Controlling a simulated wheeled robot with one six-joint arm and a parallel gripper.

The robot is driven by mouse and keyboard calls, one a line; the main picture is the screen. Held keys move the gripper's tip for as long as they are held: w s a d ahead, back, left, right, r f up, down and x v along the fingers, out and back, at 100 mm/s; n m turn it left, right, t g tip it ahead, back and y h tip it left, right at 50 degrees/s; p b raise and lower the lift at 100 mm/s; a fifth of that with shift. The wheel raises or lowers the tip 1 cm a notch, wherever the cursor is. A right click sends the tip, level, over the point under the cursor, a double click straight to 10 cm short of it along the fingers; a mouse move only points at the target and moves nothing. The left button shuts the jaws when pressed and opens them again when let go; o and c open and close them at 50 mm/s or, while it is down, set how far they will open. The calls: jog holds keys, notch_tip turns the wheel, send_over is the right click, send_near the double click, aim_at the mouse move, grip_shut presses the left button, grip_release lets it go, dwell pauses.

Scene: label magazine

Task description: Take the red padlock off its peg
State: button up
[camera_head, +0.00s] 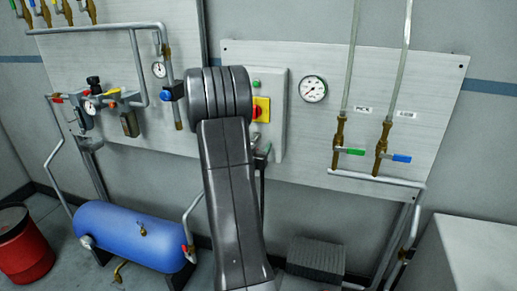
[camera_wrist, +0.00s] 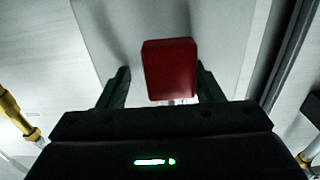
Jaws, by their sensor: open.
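The red padlock (camera_wrist: 170,70) is a red block in the middle of the wrist view, in front of a pale panel. My gripper (camera_wrist: 161,84) is open, with one dark green finger on each side of the padlock. There is a visible gap on the left, and the right finger is close to the padlock's lower right edge. I cannot tell whether it touches. A small light metal piece shows just below the padlock. The peg cannot be made out. In the head view my own arm covers this area, and neither the padlock nor the gripper shows.
In the head view a grey box (camera_head: 279,115) with a red and yellow switch (camera_head: 261,109) is partly behind my arm. A gauge (camera_head: 313,88) and valves with green (camera_head: 350,152) and blue (camera_head: 402,158) handles are to its right. A blue tank (camera_head: 131,235) stands lower left.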

jog(key=shift+w+a+f, duration=0.35)
jog(key=shift+a, duration=0.1)
jog(key=c, duration=1.1)
jog(key=shift+s, duration=0.1)
jog(key=shift+r, duration=0.1)
jog(key=shift+a+r, duration=0.1)
jog(key=shift+a+r, duration=0.1)
jog(key=shift+r, duration=0.15)
jog(key=shift+s+d+r, duration=0.2)
jog(key=shift+d+r, duration=0.05)
jog(key=shift+r, duration=0.1)
jog(key=shift+a+f, duration=0.1)
